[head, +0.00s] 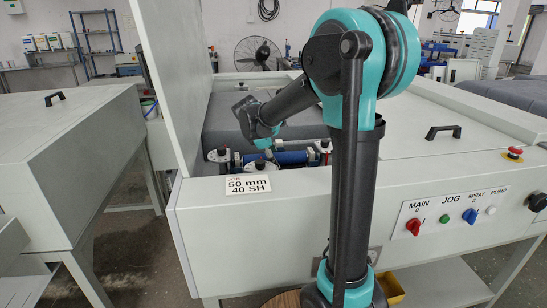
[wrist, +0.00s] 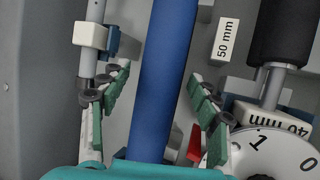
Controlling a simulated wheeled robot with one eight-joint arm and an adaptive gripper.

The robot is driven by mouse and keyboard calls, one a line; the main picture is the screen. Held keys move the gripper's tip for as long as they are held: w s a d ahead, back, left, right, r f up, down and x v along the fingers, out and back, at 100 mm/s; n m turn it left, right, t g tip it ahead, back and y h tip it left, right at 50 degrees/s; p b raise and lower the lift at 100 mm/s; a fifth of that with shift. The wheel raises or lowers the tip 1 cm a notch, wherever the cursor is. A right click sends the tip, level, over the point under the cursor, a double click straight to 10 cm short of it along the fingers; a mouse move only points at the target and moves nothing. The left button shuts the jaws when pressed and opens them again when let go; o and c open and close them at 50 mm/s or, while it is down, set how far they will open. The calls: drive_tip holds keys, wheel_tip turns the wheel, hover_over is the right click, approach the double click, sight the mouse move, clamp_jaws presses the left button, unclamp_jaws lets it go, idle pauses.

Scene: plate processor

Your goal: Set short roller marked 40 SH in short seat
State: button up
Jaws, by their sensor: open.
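A blue roller (wrist: 165,70) runs lengthwise through the wrist view, between the two green-padded fingers of my gripper (wrist: 158,82). The fingers are open, with a visible gap on each side of the roller. The roller's near end is hidden behind my gripper body. A blue roller (head: 292,157) also shows in the machine's open bay in the head view, partly behind my arm. I read no 40 SH marking on any roller. A white block marked 50 mm (wrist: 226,40) is right of the roller, and a 40 mm label (wrist: 280,120) is farther right. I cannot tell which is the short seat.
A dark roller (wrist: 279,35) with a metal shaft lies at right, above a dial (wrist: 268,152). A red lever (wrist: 195,143) is close to my right finger. A grey rod with a white block (wrist: 90,35) lies at left. The job card (head: 248,188) reads 50 mm, 40 SH.

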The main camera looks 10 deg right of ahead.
drive_tip(key=v, duration=1.2)
drive_tip(key=shift+r, duration=0.15)
drive_tip(key=shift+s+d, duration=0.1)
